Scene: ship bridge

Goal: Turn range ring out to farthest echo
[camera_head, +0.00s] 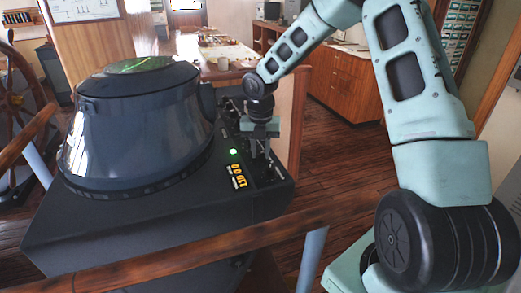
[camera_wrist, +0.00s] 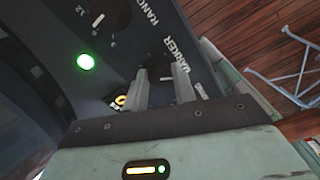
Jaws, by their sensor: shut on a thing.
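The radar console (camera_head: 140,215) stands at the left with a dark hood (camera_head: 130,125). Its screen (camera_head: 138,66) on top shows green, at too shallow an angle to read the ring or echoes. Yellow digits (camera_head: 237,169) glow on the panel, too small to read surely. My gripper (camera_head: 260,150) reaches down onto the panel's right part. In the wrist view, my gripper (camera_wrist: 162,74) is shut on the dark marker knob (camera_wrist: 158,66), beside the word MARKER. The fingers partly hide the knob, and its pointer cannot be made out.
A range knob (camera_wrist: 108,15) with a number scale is beside the marker knob. A green lamp (camera_wrist: 86,61) is lit near it. A wooden rail (camera_head: 200,246) crosses in front of the console. A ship's wheel (camera_head: 18,105) is at the far left.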

